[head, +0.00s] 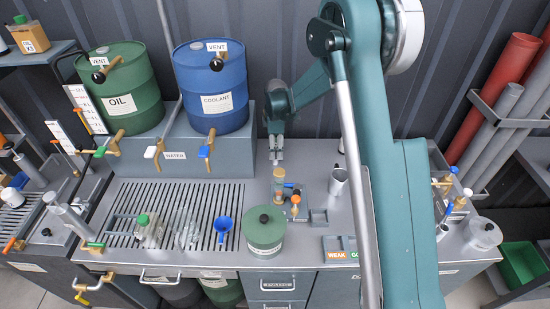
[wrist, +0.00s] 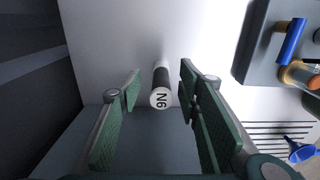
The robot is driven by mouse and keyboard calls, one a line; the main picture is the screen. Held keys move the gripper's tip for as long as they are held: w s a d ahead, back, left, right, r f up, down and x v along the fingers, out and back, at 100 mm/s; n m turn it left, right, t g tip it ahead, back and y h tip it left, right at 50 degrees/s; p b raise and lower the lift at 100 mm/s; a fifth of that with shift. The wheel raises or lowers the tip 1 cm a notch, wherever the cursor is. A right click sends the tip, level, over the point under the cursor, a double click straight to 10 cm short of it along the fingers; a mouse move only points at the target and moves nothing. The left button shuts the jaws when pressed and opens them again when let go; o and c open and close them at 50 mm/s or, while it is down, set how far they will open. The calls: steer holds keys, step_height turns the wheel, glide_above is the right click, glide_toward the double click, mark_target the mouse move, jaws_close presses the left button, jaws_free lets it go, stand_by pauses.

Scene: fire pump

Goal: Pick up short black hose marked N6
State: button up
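The short black hose (wrist: 161,77) shows in the wrist view, between and beyond my fingers, with its white end facing the camera. The end carries the mark N6, which reads upside down. My gripper (wrist: 159,92) is open, with one green-padded finger to each side of the hose and gaps between. I cannot make out the hose in the head view.
A fitting with an amber body (head: 279,185) stands on the bench just below my gripper. A metal cup (head: 339,182) stands to its right. A green canister (head: 264,232) and a blue funnel (head: 222,226) are nearer the front. The blue coolant drum (head: 230,85) stands left.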

steer(key=shift+f, duration=0.1)
steer(key=shift+s+f, duration=0.1)
steer(key=shift+f, duration=2.45)
steer(key=shift+c, duration=0.6)
steer(key=c, duration=0.9)
